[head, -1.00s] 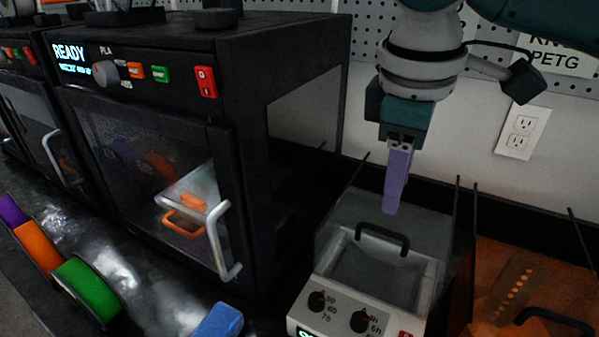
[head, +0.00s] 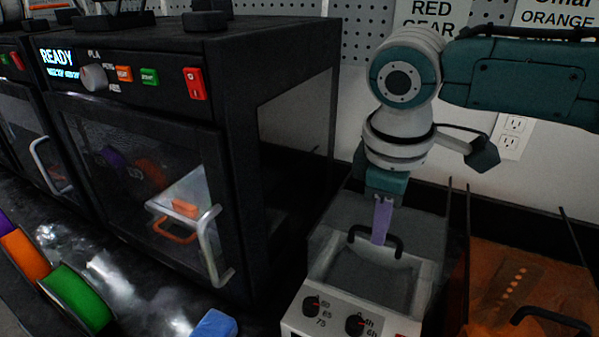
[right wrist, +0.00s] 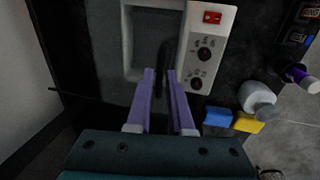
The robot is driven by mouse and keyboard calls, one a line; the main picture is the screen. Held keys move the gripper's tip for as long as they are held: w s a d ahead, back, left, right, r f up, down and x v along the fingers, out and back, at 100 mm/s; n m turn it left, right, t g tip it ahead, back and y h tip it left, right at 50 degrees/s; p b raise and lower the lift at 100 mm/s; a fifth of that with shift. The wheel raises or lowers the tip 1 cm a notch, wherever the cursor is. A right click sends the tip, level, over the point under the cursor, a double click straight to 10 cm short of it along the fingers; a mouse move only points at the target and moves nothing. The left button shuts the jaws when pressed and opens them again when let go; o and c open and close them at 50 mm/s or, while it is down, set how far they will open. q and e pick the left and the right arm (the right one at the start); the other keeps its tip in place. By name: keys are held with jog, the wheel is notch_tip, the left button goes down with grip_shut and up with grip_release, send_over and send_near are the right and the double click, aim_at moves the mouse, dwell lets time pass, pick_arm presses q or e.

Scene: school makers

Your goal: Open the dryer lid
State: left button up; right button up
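The dryer (head: 338,312) is a light grey box with two black knobs on its front, and its grey see-through lid (head: 335,222) is shut. A black bar handle (head: 397,248) stands on the lid. My right gripper (head: 379,238) points down over the lid with its purple fingertips at the handle. In the right wrist view, the two fingers of my right gripper (right wrist: 160,76) are apart, with the dark handle (right wrist: 163,50) in line with the gap between them. I cannot tell whether they touch it. My left gripper is not in view.
A black printer-like machine (head: 285,130) with a READY display stands close at left. An orange see-through box (head: 500,280) with a black handle stands at right. Filament spools (head: 75,300) and a blue block (head: 214,325) lie in front. A pegboard wall is behind.

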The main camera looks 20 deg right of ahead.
grip_shut()
dwell(1.0)
